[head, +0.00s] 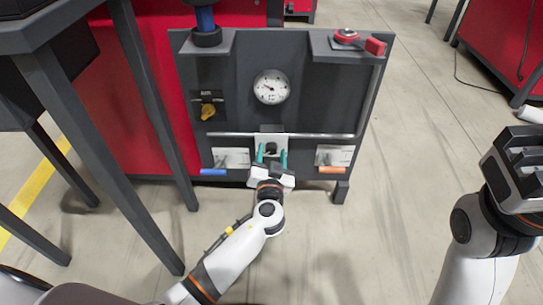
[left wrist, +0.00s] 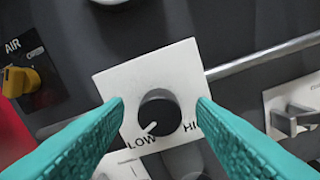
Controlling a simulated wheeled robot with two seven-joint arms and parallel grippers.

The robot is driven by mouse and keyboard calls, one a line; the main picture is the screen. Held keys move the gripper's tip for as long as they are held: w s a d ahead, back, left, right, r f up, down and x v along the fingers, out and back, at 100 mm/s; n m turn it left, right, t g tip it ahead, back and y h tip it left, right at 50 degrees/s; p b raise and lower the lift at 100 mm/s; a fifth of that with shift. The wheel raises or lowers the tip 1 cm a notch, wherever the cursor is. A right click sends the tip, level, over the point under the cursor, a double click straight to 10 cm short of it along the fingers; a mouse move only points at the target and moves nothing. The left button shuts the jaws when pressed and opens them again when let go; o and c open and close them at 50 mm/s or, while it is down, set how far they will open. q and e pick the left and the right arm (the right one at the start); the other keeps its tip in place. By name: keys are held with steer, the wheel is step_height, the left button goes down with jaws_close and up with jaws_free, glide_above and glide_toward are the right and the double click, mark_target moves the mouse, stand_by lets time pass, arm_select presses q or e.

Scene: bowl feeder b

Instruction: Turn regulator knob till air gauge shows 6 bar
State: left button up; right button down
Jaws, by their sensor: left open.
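The black regulator knob (left wrist: 159,113) sits on a white plate marked LOW and HIGH in the left wrist view. Its white pointer line aims at LOW. In the head view the knob (head: 271,148) shows small between my left gripper's fingers. My left gripper (head: 272,156) is open, its teal fingers on either side of the knob and apart from it in the left wrist view (left wrist: 160,112). The round white air gauge (head: 271,87) is above the knob; its reading is too small to tell. My right gripper (head: 520,165) is at the right edge, away from the panel; its jaw state is unclear.
A yellow AIR valve handle (head: 208,112) is on the panel's left. Levers with a blue handle (head: 213,172) and an orange handle (head: 331,170) flank the knob. A red part (head: 375,46) lies on the top right ledge. A dark table leg (head: 105,160) stands left of my arm.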

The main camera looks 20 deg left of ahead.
arm_select(q)
steer(key=c, duration=1)
